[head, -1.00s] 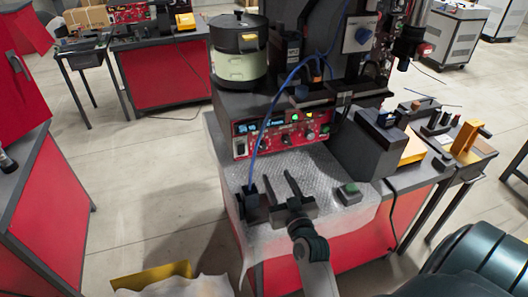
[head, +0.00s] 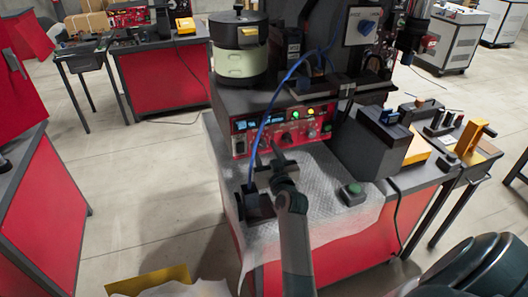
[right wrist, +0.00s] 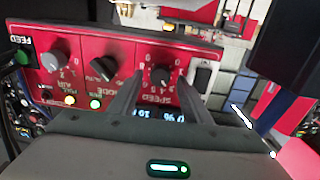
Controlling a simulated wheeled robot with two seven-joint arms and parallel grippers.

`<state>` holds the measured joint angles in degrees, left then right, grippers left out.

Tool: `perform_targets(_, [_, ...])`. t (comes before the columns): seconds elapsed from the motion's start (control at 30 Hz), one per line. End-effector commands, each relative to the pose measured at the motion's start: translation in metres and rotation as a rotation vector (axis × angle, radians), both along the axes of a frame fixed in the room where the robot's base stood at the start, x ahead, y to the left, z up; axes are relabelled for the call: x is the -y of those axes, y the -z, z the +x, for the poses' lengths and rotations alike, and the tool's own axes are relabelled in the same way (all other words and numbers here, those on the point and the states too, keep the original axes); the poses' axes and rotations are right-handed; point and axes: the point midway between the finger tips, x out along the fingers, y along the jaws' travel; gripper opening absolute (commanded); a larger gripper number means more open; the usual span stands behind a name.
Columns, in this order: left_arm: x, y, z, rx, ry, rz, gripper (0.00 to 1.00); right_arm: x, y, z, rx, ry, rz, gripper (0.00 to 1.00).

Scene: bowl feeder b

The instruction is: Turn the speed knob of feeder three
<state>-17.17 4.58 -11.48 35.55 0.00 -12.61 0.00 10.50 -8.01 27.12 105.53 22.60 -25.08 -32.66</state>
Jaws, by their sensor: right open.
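The speed knob (right wrist: 160,75) is a small dark round knob with a numbered scale and the label SPEED on a red control panel (right wrist: 120,52). My right gripper (head: 264,154) is open in front of the panel. In the right wrist view its fingers (right wrist: 160,82) stand on either side of the knob; I cannot tell whether they touch it. My left gripper is not in view. No feeder number is legible.
The mode knob (right wrist: 103,68) and air knob (right wrist: 55,62) sit close beside, with a black rocker switch (right wrist: 202,77) on the other side. A blue cable (head: 262,130) hangs before the panel. A green-button box (head: 352,193) stands on the silver mat (head: 318,200).

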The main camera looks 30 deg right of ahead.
Motion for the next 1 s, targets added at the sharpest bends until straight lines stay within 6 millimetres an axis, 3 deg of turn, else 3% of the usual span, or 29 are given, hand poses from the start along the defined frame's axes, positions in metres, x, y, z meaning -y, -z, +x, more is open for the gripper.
perform_targets(0.4, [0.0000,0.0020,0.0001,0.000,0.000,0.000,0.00,0.0016,-0.0003,0.0054,0.000,0.000,0.000,0.44])
perform_targets(0.6, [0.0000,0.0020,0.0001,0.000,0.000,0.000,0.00,0.0015,-0.0003,0.0053,0.000,0.000,0.000,0.03])
perform_targets(1.0, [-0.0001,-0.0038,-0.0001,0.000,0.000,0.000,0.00,0.0019,-0.0018,0.0051,0.012,0.000,0.050,0.03])
